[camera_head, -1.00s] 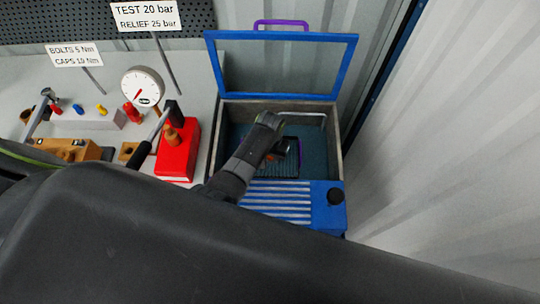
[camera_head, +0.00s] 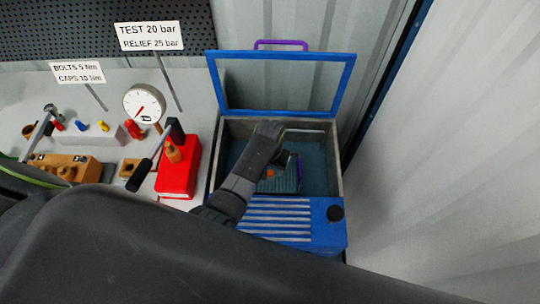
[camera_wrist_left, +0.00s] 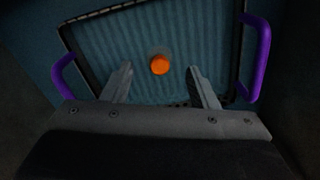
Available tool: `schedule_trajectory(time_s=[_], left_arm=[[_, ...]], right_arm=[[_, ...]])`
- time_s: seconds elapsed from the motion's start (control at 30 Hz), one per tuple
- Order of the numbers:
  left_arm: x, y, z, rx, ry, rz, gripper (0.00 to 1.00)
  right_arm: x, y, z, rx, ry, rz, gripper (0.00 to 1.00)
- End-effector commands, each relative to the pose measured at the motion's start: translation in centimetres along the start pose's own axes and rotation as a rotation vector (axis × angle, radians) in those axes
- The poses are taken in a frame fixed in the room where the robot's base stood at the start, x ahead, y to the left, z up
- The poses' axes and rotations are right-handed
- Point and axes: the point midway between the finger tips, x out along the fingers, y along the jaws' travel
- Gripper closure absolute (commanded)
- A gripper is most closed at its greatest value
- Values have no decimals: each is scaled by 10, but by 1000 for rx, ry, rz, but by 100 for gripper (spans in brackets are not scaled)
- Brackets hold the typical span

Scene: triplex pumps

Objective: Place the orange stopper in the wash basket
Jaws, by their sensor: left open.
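The orange stopper (camera_head: 271,173) is in the wash basket (camera_head: 297,178), a dark mesh tray with purple handles inside the blue wash tank. In the left wrist view the stopper (camera_wrist_left: 160,65) appears over the ribbed basket floor (camera_wrist_left: 205,50), clear of the basket walls. My left gripper (camera_wrist_left: 160,82) is open, its two fingers apart on either side of the stopper's line, with a visible gap to each. In the head view the left gripper (camera_head: 272,150) reaches down into the tank, and its fingers are mostly hidden. My right gripper is not in view.
The tank's blue-framed lid (camera_head: 283,112) stands open behind. A slatted blue shelf (camera_head: 280,220) with a black knob (camera_head: 335,213) is in front. A red pump block (camera_head: 178,170), a gauge (camera_head: 144,103) and wooden holders (camera_head: 68,165) stand to the left.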

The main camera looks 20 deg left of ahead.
Motion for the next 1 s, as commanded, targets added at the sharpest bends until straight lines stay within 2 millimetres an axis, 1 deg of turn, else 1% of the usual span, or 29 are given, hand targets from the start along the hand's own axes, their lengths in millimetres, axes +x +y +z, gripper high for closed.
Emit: schedule_trajectory(time_s=[0.03, 0.2, 0.4, 0.6, 1.0], left_arm=[[-10, 1, -1, 0, 5, 1, 46], [-42, 1, -1, 0, 5, 2, 46], [-69, 0, -1, 1, 3, 1, 46], [-79, 0, 0, 1, 1, 0, 46], [-80, 0, 0, 1, 0, 0, 46]], right_arm=[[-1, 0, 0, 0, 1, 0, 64], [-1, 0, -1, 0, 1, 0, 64], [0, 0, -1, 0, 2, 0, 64], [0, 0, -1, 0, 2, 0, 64], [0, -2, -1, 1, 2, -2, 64]])
